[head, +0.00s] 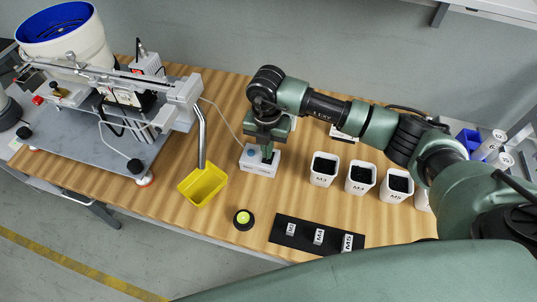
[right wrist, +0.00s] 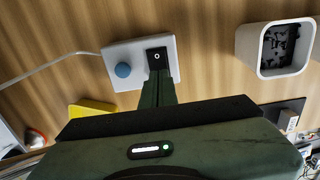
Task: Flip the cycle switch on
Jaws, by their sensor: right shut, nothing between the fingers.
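A white control box (head: 258,171) sits on the wooden table near the middle, with a cable running from its back. It carries a blue round button (right wrist: 123,70) and a black rocker switch (right wrist: 156,55) with a white O mark, both plain in the right wrist view. My right gripper (head: 267,156) points down over the switch side of the box. In the right wrist view its fingers (right wrist: 158,77) are shut, empty, and right at the switch's edge. I cannot tell whether they touch it. They hide part of the switch. My left gripper is not in view.
A yellow bin (head: 204,185) stands left of the box, below the feeder machine's chute (head: 201,135). White bins, including one marked M3 (head: 323,170), stand right. A yellow-green button (head: 243,219) and a black tray (head: 290,232) lie in front.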

